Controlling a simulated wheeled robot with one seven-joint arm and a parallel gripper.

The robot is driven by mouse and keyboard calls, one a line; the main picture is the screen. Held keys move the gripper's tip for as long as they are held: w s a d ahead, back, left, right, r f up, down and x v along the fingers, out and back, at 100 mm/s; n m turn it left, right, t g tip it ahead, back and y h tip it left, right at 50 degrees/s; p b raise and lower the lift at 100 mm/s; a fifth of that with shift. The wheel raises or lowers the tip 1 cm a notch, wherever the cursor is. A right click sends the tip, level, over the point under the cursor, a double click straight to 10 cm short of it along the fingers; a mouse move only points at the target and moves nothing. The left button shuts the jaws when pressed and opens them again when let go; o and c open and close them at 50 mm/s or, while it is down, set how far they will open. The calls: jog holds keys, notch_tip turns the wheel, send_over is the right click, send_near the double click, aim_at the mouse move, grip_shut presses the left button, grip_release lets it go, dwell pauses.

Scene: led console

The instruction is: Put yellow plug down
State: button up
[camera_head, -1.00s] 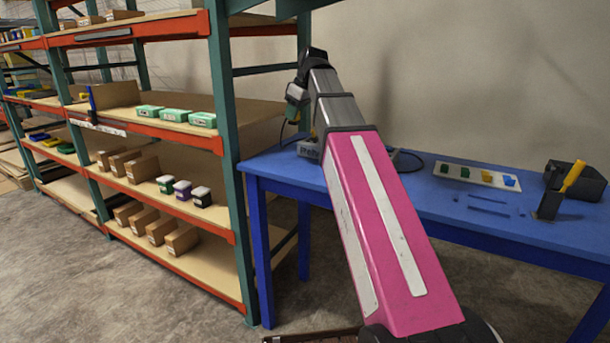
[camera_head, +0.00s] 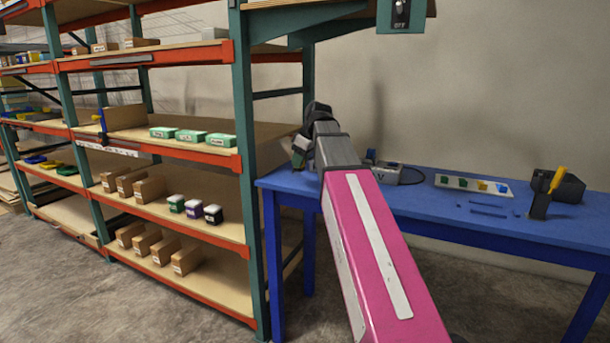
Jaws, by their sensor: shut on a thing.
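My gripper (camera_head: 302,150) is at the far end of my pink arm, by the back left corner of the blue table (camera_head: 420,210). It is small and partly hidden by the wrist. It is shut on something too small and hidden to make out. A white strip (camera_head: 450,186) lies on the table to the right. It carries small green, yellow and blue pieces. The yellow piece (camera_head: 482,186) sits between a green one and the blue one (camera_head: 502,188). I cannot tell whether this is the yellow plug.
A grey box (camera_head: 386,174) with a cable stands on the table just right of my wrist. A black device with a yellow handle (camera_head: 557,180) stands at the table's right. A shelf rack (camera_head: 250,150) rises close to the left of my gripper.

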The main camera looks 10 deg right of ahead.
jog(key=shift+w+d+f, duration=0.85)
jog(key=shift+w+d, duration=0.05)
jog(key=shift+w, duration=0.25)
jog(key=shift+f, duration=2.05)
jog(key=o, duration=0.9)
jog(key=shift+f, duration=0.1)
jog(key=v, duration=1.2)
jog(key=shift+r, duration=0.2)
